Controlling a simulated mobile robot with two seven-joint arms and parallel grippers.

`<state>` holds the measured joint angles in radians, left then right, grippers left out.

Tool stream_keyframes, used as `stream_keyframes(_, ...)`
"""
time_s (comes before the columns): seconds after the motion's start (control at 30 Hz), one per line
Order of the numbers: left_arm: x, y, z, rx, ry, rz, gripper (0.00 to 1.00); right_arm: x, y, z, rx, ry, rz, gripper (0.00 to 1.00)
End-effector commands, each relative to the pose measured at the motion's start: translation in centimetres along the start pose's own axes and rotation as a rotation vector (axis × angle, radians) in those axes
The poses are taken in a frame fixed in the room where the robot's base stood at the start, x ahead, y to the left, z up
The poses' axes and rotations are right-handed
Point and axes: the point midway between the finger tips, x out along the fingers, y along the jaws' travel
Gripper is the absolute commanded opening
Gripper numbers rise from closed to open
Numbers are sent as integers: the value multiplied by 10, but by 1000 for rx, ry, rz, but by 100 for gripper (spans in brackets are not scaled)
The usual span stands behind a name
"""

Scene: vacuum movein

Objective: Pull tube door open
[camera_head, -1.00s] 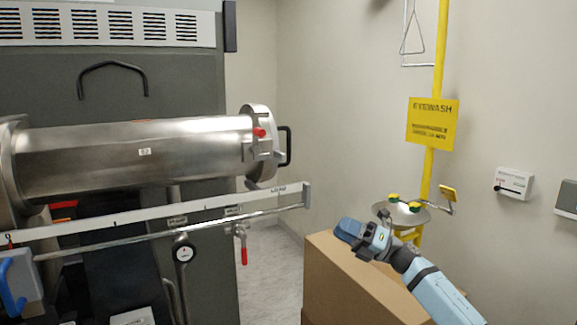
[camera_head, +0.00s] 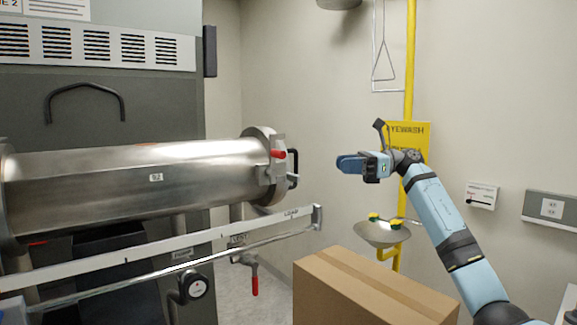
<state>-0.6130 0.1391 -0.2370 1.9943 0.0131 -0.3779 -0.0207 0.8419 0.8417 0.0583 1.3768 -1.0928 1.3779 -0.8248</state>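A large steel tube (camera_head: 120,190) lies horizontally across the left half of the head view. Its round door (camera_head: 262,165) is at the tube's right end and looks closed against the flange. The door has a black handle (camera_head: 293,168) on its right side and a red knob (camera_head: 278,153) on its front. My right gripper (camera_head: 345,164) is raised to the right of the handle, apart from it, pointing left. Its fingers look blue, and their gap cannot be made out. My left gripper is not in the view.
A white rail (camera_head: 170,245) runs below the tube, with a red-handled valve (camera_head: 254,280) under its right end. A cardboard box (camera_head: 370,290) stands at the lower right. An eyewash basin (camera_head: 383,234) and yellow pole are against the wall behind my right arm.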

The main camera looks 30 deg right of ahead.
Motion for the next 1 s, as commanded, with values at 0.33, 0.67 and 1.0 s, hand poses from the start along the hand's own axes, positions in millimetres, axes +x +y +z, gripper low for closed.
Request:
stream_keyframes(0.33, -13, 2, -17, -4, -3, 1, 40, 72, 1, 4, 2, -3, 5, 37)
stream_keyframes(0.67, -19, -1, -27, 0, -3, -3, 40, 121, 0, 1, 3, -2, 2, 37)
stream_keyframes(1.0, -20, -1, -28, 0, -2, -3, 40, 129, 0, 0, 2, -1, 1, 37)
